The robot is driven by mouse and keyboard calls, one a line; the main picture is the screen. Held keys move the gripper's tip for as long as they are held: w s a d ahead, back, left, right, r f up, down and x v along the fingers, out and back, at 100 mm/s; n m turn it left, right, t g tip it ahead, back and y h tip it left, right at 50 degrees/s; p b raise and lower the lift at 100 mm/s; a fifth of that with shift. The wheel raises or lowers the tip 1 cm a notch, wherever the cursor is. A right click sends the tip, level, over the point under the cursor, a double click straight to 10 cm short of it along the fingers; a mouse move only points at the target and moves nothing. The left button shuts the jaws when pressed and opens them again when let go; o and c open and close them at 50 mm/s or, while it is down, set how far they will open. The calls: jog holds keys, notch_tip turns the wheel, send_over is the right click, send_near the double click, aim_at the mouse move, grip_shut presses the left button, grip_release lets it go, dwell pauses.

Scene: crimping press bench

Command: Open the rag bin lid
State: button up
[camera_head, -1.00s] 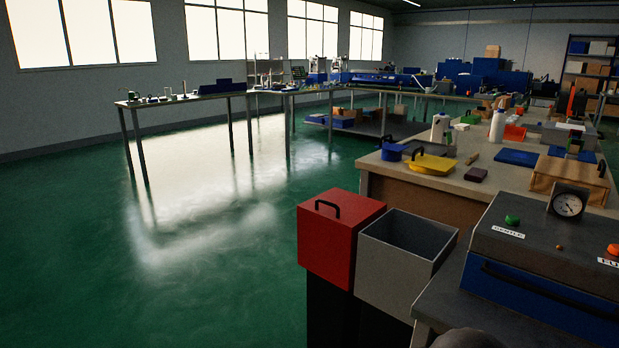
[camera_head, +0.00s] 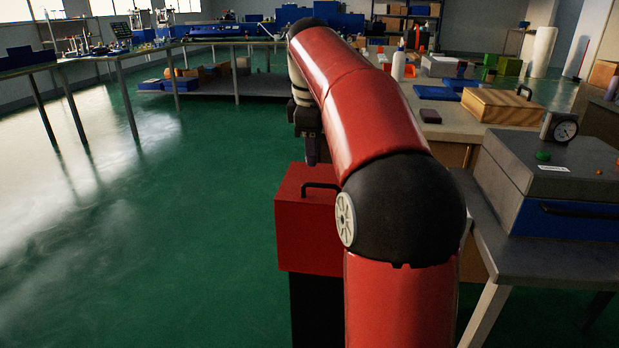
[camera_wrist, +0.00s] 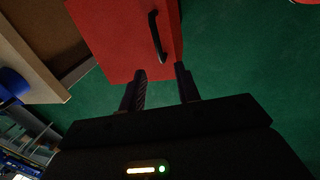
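The red bin (camera_head: 305,235), which I take as the rag bin, stands on a dark base beside the workbench. Its lid looks closed, with a black bar handle (camera_head: 322,186) on top. In the wrist view the red bin (camera_wrist: 112,40) fills the upper middle, and the handle (camera_wrist: 157,38) lies beyond my fingertips. My gripper (camera_wrist: 161,82) is open, its two dark fingers apart with nothing between them. In the head view my gripper (camera_head: 312,150) hangs above the bin, near the handle, its fingertips small and dark. My arm hides the bin's right part.
A workbench (camera_head: 455,130) with a wooden box (camera_head: 500,106) stands behind and right. A grey bench (camera_head: 540,260) with a gauge-topped blue and grey machine (camera_head: 555,185) is at the right. The green floor (camera_head: 200,260) at left is clear. The grey open bin is hidden by my arm.

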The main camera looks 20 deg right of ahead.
aim_at(315, 185)
jog(key=f, duration=0.2)
jog(key=w+f+b, duration=0.1)
jog(key=f, duration=0.2)
jog(key=d+f+b, duration=0.1)
jog(key=f, duration=0.1)
jog(key=shift+w+f, duration=0.15)
jog(key=shift+f, duration=0.1)
jog(key=shift+c, duration=0.3)
grip_shut()
